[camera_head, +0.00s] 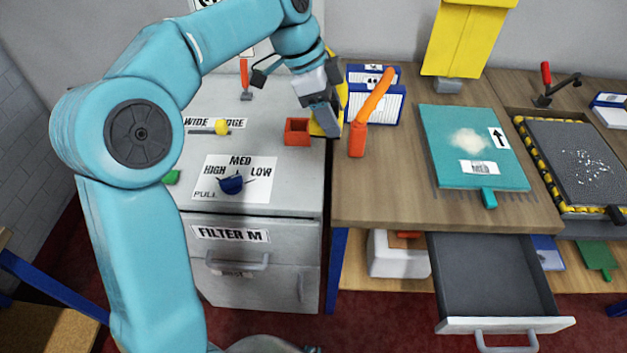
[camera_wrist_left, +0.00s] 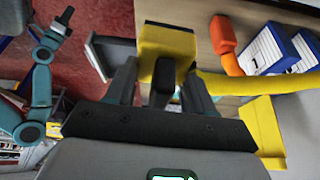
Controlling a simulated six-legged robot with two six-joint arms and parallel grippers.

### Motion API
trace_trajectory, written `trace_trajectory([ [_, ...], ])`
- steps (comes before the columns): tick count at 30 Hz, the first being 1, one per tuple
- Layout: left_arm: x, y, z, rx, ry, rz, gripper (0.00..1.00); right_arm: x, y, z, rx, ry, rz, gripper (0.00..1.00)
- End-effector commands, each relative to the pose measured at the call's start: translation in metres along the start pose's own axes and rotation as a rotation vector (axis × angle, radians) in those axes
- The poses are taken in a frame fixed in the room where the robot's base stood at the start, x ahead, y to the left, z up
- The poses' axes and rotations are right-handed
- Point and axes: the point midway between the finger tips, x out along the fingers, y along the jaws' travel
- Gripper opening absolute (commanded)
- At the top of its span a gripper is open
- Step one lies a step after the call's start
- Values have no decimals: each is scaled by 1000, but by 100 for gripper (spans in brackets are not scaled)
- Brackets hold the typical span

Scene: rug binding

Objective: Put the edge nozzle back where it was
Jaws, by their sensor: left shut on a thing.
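My left gripper (camera_head: 322,118) is shut on a yellow piece, which I take to be the edge nozzle (camera_head: 343,98). It is at the right side of the grey cabinet top, beside the wooden bench, partly hidden by the gripper. In the left wrist view the yellow nozzle (camera_wrist_left: 166,42) sits between the dark fingers of the left gripper (camera_wrist_left: 158,82). I cannot tell whether it touches the surface below. My right arm shows at the left of the left wrist view, with its gripper (camera_wrist_left: 62,22) small and away from the nozzle.
A red open box (camera_head: 297,132) stands beside the gripper on the cabinet (camera_head: 300,180). An orange handle (camera_head: 371,108) and blue-and-white boxes (camera_head: 376,104) stand close right. A teal board (camera_head: 500,165) lies on the bench (camera_head: 400,185). A drawer (camera_head: 490,280) is open below.

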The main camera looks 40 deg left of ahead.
Motion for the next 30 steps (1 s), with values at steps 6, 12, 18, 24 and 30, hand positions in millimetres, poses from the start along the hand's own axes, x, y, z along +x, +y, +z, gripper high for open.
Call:
trace_trajectory([
  [6, -7, -13, 26, -67, -3, -22, 29, -8, -3, 0, 0, 0, 0, 0],
  [12, 44, -12, 48, -69, -6, -19, 29, 0, 0, 0, 0, 0, 0, 0],
  [18, 96, -12, 69, -69, -5, -21, 29, 1, 0, 0, 0, 0, 0, 0],
  [24, 126, -12, 81, -66, -3, -24, 29, 1, 0, 0, 0, 0, 0, 0],
  [30, 149, -12, 91, -68, -5, -22, 29, 0, 0, 0, 0, 0, 0, 0],
])
